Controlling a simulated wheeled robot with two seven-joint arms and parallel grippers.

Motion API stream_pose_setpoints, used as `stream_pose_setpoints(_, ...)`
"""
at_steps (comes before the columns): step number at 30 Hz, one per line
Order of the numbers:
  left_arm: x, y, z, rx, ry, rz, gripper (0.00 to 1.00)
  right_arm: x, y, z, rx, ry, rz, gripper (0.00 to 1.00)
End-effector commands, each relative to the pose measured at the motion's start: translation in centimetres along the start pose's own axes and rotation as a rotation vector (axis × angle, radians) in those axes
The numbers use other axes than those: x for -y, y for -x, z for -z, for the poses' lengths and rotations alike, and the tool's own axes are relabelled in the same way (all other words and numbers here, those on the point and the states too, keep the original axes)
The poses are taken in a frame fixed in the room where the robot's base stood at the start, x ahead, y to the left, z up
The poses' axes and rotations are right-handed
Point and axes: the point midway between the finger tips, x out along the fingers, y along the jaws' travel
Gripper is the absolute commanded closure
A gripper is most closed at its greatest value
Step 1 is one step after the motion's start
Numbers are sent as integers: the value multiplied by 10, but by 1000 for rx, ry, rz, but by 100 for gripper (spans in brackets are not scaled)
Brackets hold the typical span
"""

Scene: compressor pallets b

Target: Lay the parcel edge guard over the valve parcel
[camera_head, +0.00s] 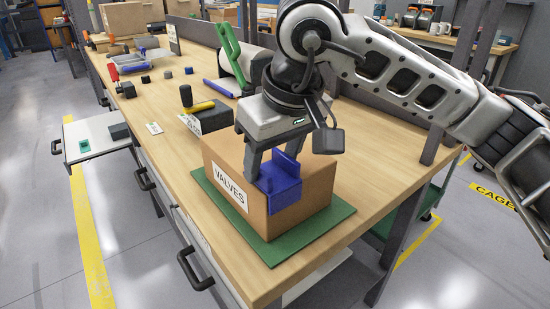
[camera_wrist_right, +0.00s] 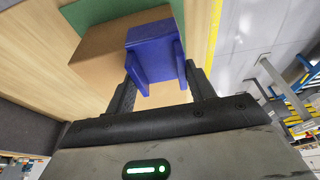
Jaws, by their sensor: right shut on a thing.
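The valve parcel (camera_head: 315,198) is a brown carton with a white VALVES label (camera_head: 230,187) on its left side face. It stands on a green mat (camera_head: 312,233) near the bench corner. The blue edge guard (camera_head: 279,188) is at the parcel's top near edge, with one part over the top and one hanging down the side. I cannot tell whether it touches the carton. My right gripper (camera_head: 272,168) comes from above and is shut on the guard. The wrist view shows the guard (camera_wrist_right: 155,52) between the fingers, with the carton (camera_wrist_right: 103,52) behind. My left gripper is out of view.
Behind the parcel are a dark box (camera_head: 208,118) with a yellow-and-black tool (camera_head: 197,106) and a green upright piece (camera_head: 229,45). Small blocks, a blue-grey tray (camera_head: 142,62) and a red clamp (camera_head: 114,74) lie farther back. Bare wood shows left of the parcel.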

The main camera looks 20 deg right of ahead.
Motion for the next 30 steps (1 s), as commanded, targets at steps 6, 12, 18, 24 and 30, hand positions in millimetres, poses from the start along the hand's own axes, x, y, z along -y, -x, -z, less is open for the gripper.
stream_pose_setpoints(6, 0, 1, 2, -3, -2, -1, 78, 0, 0, 0, 0, 1, 0, 32)
stream_pose_setpoints(12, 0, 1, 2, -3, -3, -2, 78, 0, 0, 0, 0, 1, 0, 21)
stream_pose_setpoints(18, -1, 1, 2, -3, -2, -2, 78, 0, 4, 1, -2, 1, 0, 21)
stream_pose_setpoints(24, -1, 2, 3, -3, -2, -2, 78, 0, 35, 1, -6, 1, -1, 21)
stream_pose_setpoints(30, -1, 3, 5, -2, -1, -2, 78, 0, 85, 1, -6, 2, 0, 21)
